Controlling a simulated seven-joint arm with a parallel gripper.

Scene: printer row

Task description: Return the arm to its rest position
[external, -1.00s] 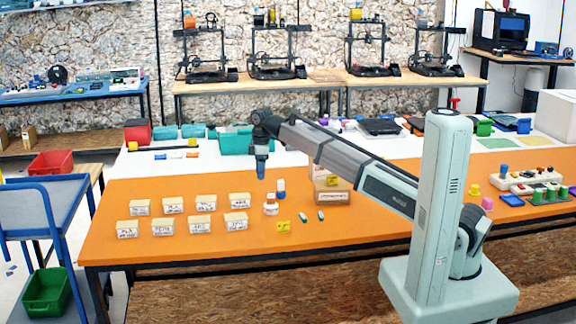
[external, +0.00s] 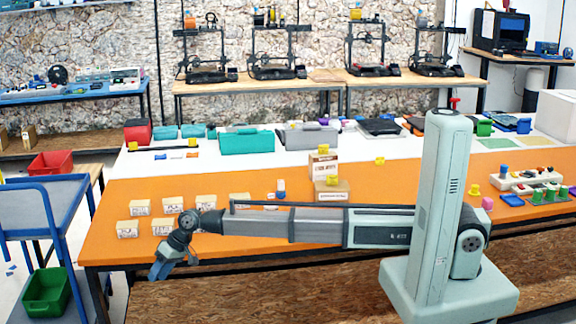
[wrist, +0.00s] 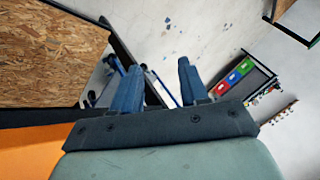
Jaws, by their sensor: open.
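My gripper (external: 160,269) hangs at the lower left in the external view, in front of the orange table's (external: 105,233) front edge. My arm reaches left from its column, nearly level and low across the table front. In the wrist view my gripper (wrist: 157,85) shows two blue fingers spread well apart with nothing between them. The floor lies beyond the fingers.
Small labelled boxes (external: 127,229) stand in rows on the table's left, some hidden by my arm. Cardboard boxes (external: 324,168) stand behind my arm. A blue cart (external: 40,205) and a green bin (external: 46,290) are left of the table. A wooden shelf (external: 250,295) lies below.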

